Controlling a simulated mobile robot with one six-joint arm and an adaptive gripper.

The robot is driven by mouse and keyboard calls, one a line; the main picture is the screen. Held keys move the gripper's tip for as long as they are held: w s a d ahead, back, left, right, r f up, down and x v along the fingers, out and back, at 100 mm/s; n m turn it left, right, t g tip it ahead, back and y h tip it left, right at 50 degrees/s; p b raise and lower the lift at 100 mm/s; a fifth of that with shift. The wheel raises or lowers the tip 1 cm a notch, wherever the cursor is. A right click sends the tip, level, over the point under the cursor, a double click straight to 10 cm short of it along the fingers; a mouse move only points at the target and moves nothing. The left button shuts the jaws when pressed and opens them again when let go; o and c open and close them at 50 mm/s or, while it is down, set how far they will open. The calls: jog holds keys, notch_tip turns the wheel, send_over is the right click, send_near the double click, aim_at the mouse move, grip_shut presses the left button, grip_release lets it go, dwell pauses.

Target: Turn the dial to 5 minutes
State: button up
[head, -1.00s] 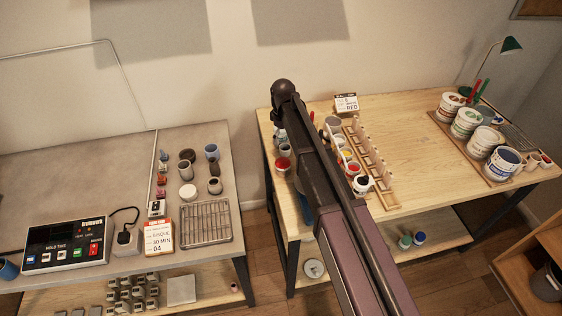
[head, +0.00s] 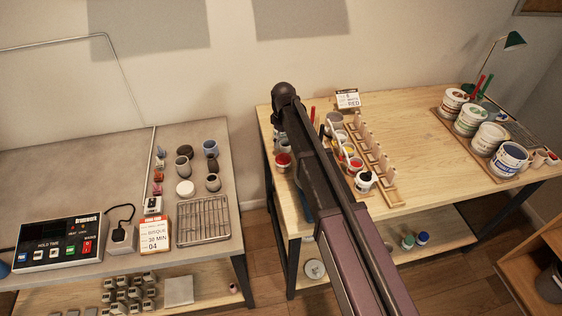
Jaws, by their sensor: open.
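No dial can be made out clearly. A black control box (head: 60,243) marked "HOLD TIME" stands on the grey table at the left, with coloured buttons and small lights on its face. A grey-white block (head: 122,238) with a black cable sits to its right. A card (head: 154,236) beside it reads "BISQUE 30 MIN 04". My dark arm crosses the middle of the view and covers part of the wooden table. My gripper cannot be seen.
The grey table (head: 75,165) also bears small pots and a wire rack (head: 203,221). A floor gap separates it from the wooden table (head: 425,130), which holds glaze pots, a peg rack (head: 372,153) and large tubs (head: 508,159). A round pale object (head: 315,270) lies on its lower shelf.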

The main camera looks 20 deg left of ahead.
aim_at(283, 157)
jog(key=shift+f+b, duration=4.5)
jog(key=shift+f, duration=0.35)
